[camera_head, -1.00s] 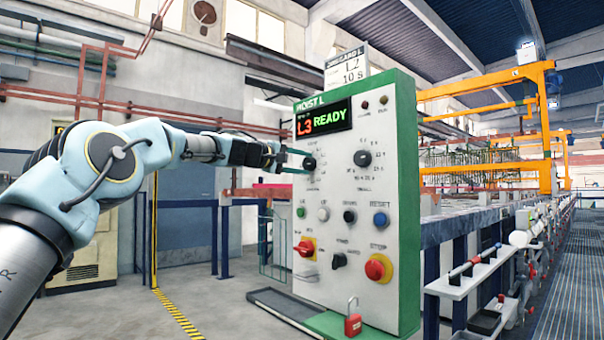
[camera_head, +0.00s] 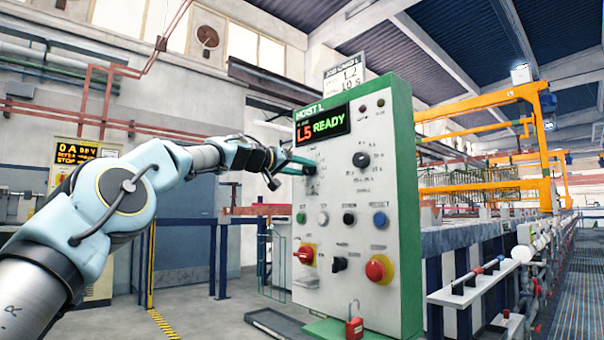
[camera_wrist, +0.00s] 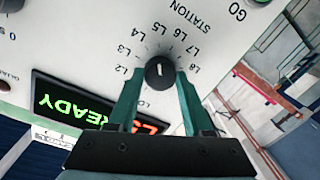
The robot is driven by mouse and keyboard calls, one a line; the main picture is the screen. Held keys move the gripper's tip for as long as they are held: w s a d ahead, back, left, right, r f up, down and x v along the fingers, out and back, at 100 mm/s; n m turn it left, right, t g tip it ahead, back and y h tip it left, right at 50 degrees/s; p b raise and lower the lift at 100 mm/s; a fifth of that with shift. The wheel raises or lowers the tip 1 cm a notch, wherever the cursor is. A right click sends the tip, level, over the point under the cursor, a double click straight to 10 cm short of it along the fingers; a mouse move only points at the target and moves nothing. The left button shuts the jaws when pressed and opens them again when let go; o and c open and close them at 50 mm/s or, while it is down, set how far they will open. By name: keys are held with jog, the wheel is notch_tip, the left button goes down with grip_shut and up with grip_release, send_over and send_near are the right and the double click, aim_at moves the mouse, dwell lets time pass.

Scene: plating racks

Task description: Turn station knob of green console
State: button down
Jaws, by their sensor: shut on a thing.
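The green console (camera_head: 404,210) stands in the middle of the head view, with a white panel and a green frame. Its display (camera_head: 322,124) reads "L5 READY". The station knob (camera_wrist: 159,72) is black and round with a white pointer mark, ringed by labels from L2 to L8 in the wrist view. My gripper (camera_wrist: 160,78) has its two teal fingers on either side of the knob, shut on it. In the head view my gripper (camera_head: 296,167) reaches the panel's upper left from the left side, and the fingers hide part of the knob.
The panel also carries a second black knob (camera_head: 361,160), a blue button (camera_head: 380,220), a red stop button (camera_head: 379,268) and a red-yellow switch (camera_head: 304,254). A red padlock (camera_head: 354,326) hangs at the bottom. Tanks and a railing lie to the right; open floor lies left.

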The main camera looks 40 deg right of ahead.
jog(key=shift+f+m, duration=0.1)
jog(key=shift+m, duration=0.5)
jog(key=shift+c, duration=1.6)
grip_release()
jog(key=a+b, duration=0.6)
jog(key=a, duration=0.4)
jog(key=shift+a+r, duration=0.2)
jog(key=shift+a, duration=0.15)
